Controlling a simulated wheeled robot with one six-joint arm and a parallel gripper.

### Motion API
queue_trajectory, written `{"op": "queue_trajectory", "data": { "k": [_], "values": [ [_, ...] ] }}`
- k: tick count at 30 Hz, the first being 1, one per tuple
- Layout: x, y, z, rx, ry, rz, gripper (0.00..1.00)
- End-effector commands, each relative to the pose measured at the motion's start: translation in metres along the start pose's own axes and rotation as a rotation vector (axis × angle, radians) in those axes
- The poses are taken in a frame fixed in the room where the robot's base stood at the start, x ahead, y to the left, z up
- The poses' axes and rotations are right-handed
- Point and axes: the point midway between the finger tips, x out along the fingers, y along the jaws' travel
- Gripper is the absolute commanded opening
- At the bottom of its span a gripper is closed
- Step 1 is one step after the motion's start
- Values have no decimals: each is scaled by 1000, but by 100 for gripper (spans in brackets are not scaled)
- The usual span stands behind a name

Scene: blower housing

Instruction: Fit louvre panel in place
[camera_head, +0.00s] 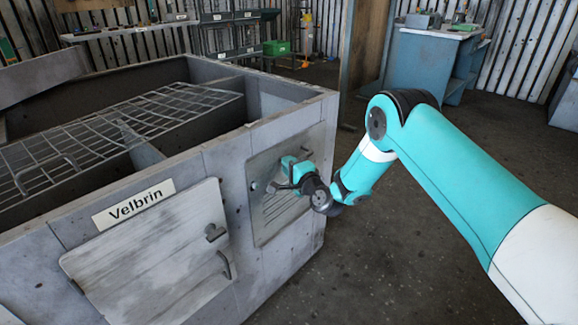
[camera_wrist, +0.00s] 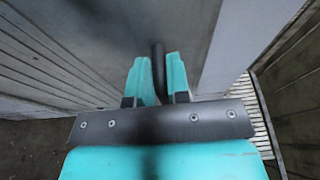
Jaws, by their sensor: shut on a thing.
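The louvre panel (camera_head: 279,212) is a grey plate with slanted slats, upright against the right part of the blower housing's front face (camera_head: 232,160). I cannot tell whether it sits flush. My gripper (camera_head: 279,186) is in front of the panel's upper part and hides some of it. In the wrist view my gripper (camera_wrist: 157,82) has its two teal fingers closed around a dark upright handle (camera_wrist: 158,62). The grey panel surface (camera_wrist: 115,28) stands just behind the handle, with slats at the left. The panel's lower edge shows near the floor side of the housing.
A hinged-looking door (camera_head: 150,255) with handles hangs on the housing at left, below a "Velbrin" label (camera_head: 134,203). A wire grid (camera_head: 100,130) lies across the housing's open top. Floor (camera_head: 400,255) right of the housing is clear. A blue workbench (camera_head: 425,65) stands behind.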

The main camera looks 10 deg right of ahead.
Motion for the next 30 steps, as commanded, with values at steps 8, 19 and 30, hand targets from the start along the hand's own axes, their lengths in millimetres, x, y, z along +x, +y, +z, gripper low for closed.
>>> {"op": "queue_trajectory", "data": {
  "k": [8, 19, 30],
  "values": [
    [1, 0, 0, -1, 0, -5, 0],
    [4, 3, 1, -3, -1, -7, 0],
    [2, 6, 0, 0, 0, 1, 53]
  ]
}}
